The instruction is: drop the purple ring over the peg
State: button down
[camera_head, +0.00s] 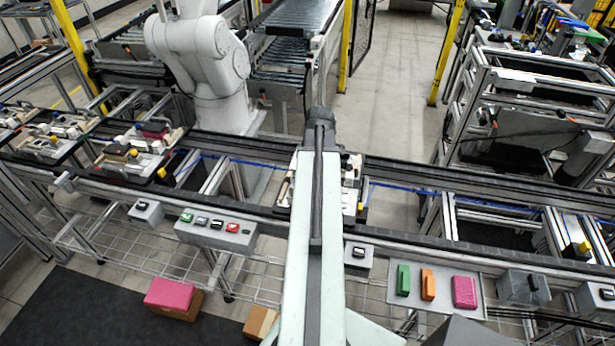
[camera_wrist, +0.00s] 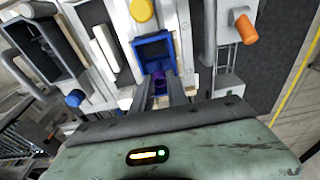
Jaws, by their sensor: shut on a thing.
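My gripper (camera_wrist: 161,84) shows in the wrist view, its two dark fingers pointing up the picture. It is shut on the purple ring (camera_wrist: 159,83), a small part of which shows between the fingertips. The fingertips and ring are at the lower end of a blue rectangular holder (camera_wrist: 138,54) on the pallet fixture. I cannot tell whether the ring is inside the holder or just above it. An orange peg-like cylinder (camera_wrist: 245,28) stands to the right. I cannot tell which part is the task's peg. In the head view my arm hides the ring and gripper.
A yellow knob (camera_wrist: 142,10), a blue knob (camera_wrist: 75,97) and a white bar (camera_wrist: 105,47) surround the holder. In the head view, the pallet (camera_head: 353,188) sits on the conveyor rail behind my arm. A tray of coloured blocks (camera_head: 412,291) is at the right front.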

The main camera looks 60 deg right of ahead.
jog(key=shift+f+b, duration=0.4)
jog(key=shift+b, duration=0.05)
dwell(0.4)
jog(key=c, duration=1.6)
grip_release()
jog(key=shift+r, duration=0.1)
jog(key=shift+r+p, duration=1.45)
jog(key=shift+p, duration=0.1)
